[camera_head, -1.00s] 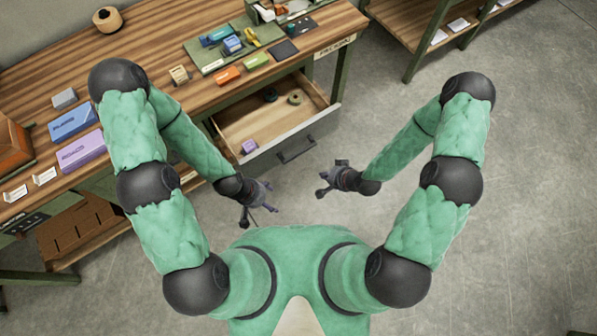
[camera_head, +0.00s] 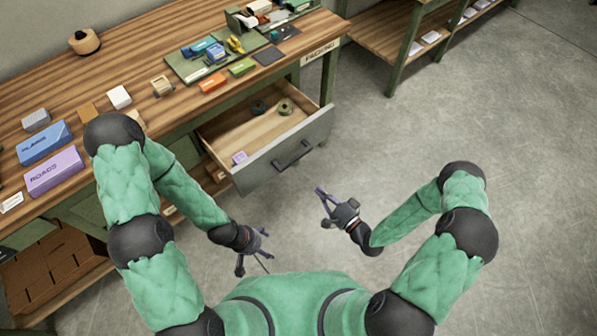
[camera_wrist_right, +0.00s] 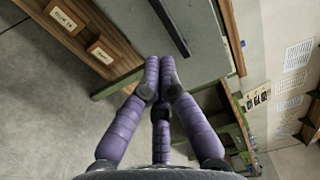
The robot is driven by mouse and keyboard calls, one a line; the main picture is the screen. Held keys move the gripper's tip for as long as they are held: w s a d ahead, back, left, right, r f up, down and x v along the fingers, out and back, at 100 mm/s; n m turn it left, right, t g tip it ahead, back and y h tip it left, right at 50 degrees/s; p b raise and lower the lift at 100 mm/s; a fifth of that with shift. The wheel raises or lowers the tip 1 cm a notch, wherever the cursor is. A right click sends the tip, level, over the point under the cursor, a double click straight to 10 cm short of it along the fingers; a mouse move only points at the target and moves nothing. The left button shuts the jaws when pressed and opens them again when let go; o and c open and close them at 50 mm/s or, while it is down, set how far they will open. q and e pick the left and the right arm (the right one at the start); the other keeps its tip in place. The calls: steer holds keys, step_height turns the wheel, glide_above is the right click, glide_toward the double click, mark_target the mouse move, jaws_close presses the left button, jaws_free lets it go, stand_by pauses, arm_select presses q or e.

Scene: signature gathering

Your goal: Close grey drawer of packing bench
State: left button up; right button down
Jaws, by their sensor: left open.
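The grey drawer (camera_head: 252,177) of the packing bench stands pulled open, its dark bar handle (camera_head: 292,155) on the front panel. The drawer's grey front also shows in the right wrist view (camera_wrist_right: 205,35), handle (camera_wrist_right: 170,28) at the top. Inside lie a dark green roll (camera_head: 258,108), an olive roll (camera_head: 285,108) and a small lilac box (camera_head: 239,157). My right gripper (camera_head: 322,197) is in front of the drawer, below the handle in the picture, apparently empty, its purple fingers close together. My left gripper (camera_head: 256,254) is open and empty, further from the drawer.
The wooden bench top (camera_head: 130,65) carries boxes, a green tray (camera_head: 190,69) and a round wooden pot (camera_head: 85,42). A second shelf unit (camera_head: 375,30) stands at the upper right. Grey floor (camera_head: 420,130) lies clear to the right of the drawer.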

arm_select(q)
step_height(320, 180, down, 3)
steer(key=b, duration=0.2)
steer(key=shift+r+b, duration=0.1)
steer(key=shift+b, duration=0.25)
arm_select(e)
steer(key=x, duration=1.2)
arm_select(q)
steer(key=shift+a, duration=0.1)
arm_select(e)
steer(key=shift+w+a, duration=0.1)
